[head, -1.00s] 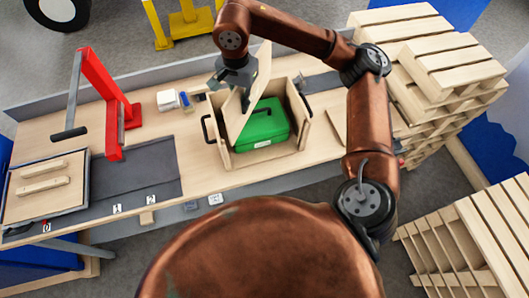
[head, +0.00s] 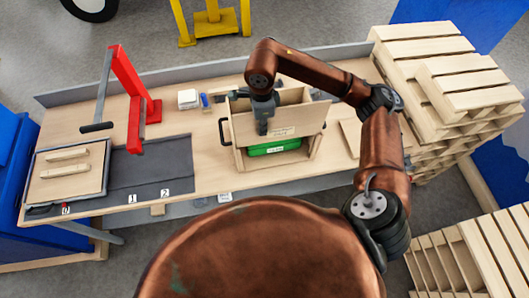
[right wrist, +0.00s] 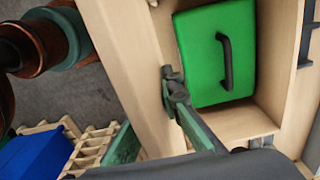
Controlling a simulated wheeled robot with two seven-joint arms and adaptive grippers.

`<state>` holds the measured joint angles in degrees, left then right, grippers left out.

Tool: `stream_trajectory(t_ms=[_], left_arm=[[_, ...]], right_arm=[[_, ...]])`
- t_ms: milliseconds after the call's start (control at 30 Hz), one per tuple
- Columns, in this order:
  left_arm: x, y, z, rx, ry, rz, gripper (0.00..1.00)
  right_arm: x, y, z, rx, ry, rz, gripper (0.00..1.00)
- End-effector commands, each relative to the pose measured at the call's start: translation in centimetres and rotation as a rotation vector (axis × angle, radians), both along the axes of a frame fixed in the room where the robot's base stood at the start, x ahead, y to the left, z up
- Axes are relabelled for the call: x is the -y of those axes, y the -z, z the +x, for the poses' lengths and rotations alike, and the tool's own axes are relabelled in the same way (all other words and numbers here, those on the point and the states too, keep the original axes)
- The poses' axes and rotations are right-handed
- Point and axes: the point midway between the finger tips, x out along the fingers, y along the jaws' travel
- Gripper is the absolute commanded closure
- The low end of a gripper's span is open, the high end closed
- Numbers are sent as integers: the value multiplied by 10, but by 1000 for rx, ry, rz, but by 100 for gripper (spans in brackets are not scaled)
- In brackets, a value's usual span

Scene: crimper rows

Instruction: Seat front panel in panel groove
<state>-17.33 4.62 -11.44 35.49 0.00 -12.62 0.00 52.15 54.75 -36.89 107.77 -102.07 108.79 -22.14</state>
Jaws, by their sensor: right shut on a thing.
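The front panel (head: 300,121) is a pale wooden board with a small label, its broad face towards me in the head view. My right gripper (head: 264,130) is shut on it and holds it over the open wooden crate (head: 240,160). The panel hides part of the crate's inside, and I cannot tell whether its lower edge touches the groove. A green case (head: 273,147) sits in the crate, showing below the panel. In the right wrist view my gripper (right wrist: 174,85) is beside the green case (right wrist: 205,75), which has a dark handle. My left gripper is not in view.
A red lever press (head: 136,115) stands left on the bench, near a dark mat (head: 150,180) marked with numbers. A wooden lid with two battens (head: 65,185) lies at far left. Small white and blue items (head: 190,99) lie behind. Pallets (head: 440,70) are stacked at right.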

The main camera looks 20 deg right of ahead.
Motion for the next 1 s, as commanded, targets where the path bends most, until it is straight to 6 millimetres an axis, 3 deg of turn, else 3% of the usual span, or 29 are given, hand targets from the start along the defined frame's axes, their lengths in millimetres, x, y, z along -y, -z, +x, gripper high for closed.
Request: stream_trajectory(t_ms=[300, 500, 833, 1000], left_arm=[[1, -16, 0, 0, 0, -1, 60], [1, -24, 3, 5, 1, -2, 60], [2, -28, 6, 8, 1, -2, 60], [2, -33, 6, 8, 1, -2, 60]], right_arm=[[0, 81, -2, -5, 1, 0, 100], [0, 124, -1, -3, 1, 1, 100], [0, 153, 0, -1, 0, 0, 100], [-1, 177, -1, -3, 1, 2, 100]])
